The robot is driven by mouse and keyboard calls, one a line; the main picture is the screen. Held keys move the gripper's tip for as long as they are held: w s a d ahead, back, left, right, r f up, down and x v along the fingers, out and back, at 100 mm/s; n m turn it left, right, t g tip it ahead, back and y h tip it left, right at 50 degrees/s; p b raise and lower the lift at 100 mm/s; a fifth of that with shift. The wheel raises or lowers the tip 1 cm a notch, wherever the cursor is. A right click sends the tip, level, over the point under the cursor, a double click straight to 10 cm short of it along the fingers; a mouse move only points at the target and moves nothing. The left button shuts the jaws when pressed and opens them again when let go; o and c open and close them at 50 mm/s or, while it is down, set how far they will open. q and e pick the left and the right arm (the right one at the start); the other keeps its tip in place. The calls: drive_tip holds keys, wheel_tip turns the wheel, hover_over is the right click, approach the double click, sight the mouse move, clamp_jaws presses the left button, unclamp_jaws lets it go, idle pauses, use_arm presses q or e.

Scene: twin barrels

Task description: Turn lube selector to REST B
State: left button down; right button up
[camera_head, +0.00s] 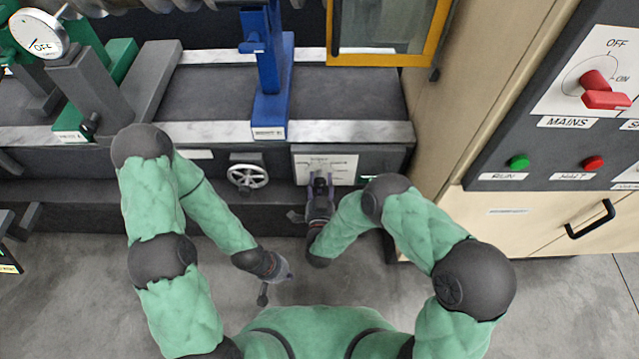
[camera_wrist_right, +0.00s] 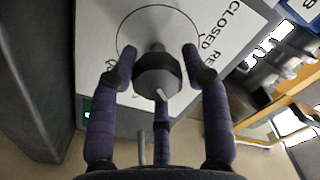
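The lube selector is a dark faceted knob (camera_wrist_right: 158,76) with a pale pointer mark on a white plate (camera_wrist_right: 100,30). The plate reads "CLOSED" and a cut-off "RE" at its right side. The pale mark is at the knob's lower right in the wrist view. My right gripper (camera_wrist_right: 158,68) is open, with fingers on both sides of the knob and another finger below it. Small gaps seem to show beside the knob. In the head view my right gripper (camera_head: 320,184) covers the knob in front of the white plate (camera_head: 342,168). My left gripper (camera_head: 265,293) hangs low over the floor, too small to read.
A white handwheel (camera_head: 247,176) is left of the plate on the same dark front. A blue stand (camera_head: 270,85) rises above. A cabinet with a red MAINS switch (camera_head: 605,92) stands at the right. Floor below is clear.

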drive_tip(key=shift+o, duration=0.4)
drive_tip(key=shift+s, duration=0.2)
drive_tip(key=s, duration=0.7)
drive_tip(key=shift+s+f, duration=0.1)
drive_tip(key=shift+s, duration=0.05)
